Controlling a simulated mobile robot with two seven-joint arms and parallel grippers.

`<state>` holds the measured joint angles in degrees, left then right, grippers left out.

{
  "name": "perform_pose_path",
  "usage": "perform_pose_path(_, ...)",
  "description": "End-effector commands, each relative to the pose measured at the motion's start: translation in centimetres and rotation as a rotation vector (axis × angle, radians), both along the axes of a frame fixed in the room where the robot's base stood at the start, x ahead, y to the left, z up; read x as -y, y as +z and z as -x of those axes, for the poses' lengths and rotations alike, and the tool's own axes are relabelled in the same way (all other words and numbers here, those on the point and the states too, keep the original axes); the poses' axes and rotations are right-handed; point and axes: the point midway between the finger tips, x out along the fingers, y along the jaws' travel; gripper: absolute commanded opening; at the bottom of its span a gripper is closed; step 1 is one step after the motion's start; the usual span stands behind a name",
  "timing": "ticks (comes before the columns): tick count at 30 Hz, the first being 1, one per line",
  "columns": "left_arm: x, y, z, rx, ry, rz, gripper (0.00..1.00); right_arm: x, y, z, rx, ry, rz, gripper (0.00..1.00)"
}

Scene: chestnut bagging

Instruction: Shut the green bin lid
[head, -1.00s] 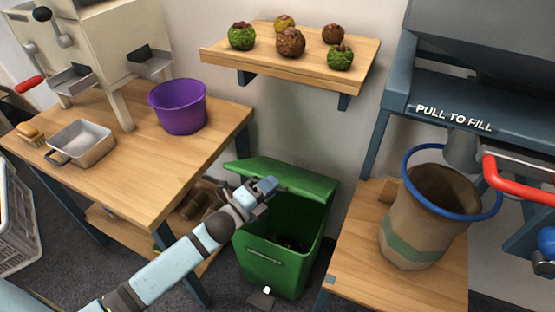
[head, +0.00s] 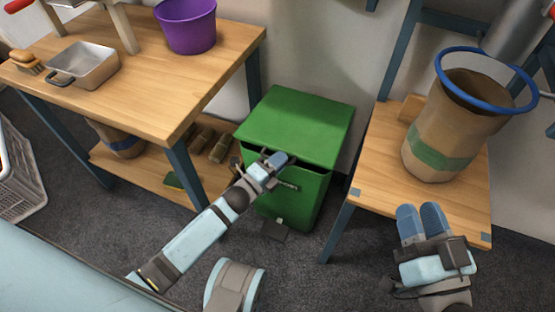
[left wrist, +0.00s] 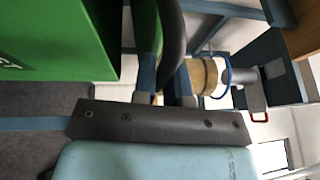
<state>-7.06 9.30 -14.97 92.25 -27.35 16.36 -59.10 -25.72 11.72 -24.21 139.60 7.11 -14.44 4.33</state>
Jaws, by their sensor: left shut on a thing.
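The green bin (head: 290,200) stands on the floor between the two tables. Its green lid (head: 295,125) lies over the top, nearly level, with a thin dark gap at the front rim. My left gripper (head: 276,162) is at the lid's front edge. In the left wrist view its fingers (left wrist: 165,85) are shut on a dark curved bar (left wrist: 172,40), which looks like the lid's handle. The green bin (left wrist: 60,35) fills that view's upper left.
A paper bag (head: 450,130) with a blue ring (head: 490,75) stands on the right-hand table (head: 375,165). The left-hand wooden table (head: 150,85) holds a purple bucket (head: 187,25) and a metal pan (head: 85,62).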

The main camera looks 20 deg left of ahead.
Motion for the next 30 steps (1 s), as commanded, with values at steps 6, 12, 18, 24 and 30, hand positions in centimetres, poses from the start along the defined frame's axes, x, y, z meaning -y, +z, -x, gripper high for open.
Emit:
perform_pose_path(6,0.0,0.0,-0.1,0.003,0.001,-0.005,0.0,0.0,0.0,0.0,-0.003,0.001,0.001,0.37)
perform_pose_path(12,0.0,0.1,-0.1,0.006,0.001,-0.005,0.22,0.0,0.0,0.0,-0.003,0.0,0.001,0.37)
perform_pose_path(18,-0.1,0.2,-0.1,0.006,0.0,-0.003,0.22,0.0,0.0,0.0,-0.003,0.0,0.001,0.37)
perform_pose_path(24,-0.7,0.1,1.3,0.003,0.001,-0.003,0.22,0.1,0.7,0.0,0.011,-0.004,-0.004,0.37)
perform_pose_path(30,-2.4,-0.4,5.3,0.001,0.0,-0.003,0.22,0.2,2.2,0.1,0.05,-0.014,-0.022,0.37)
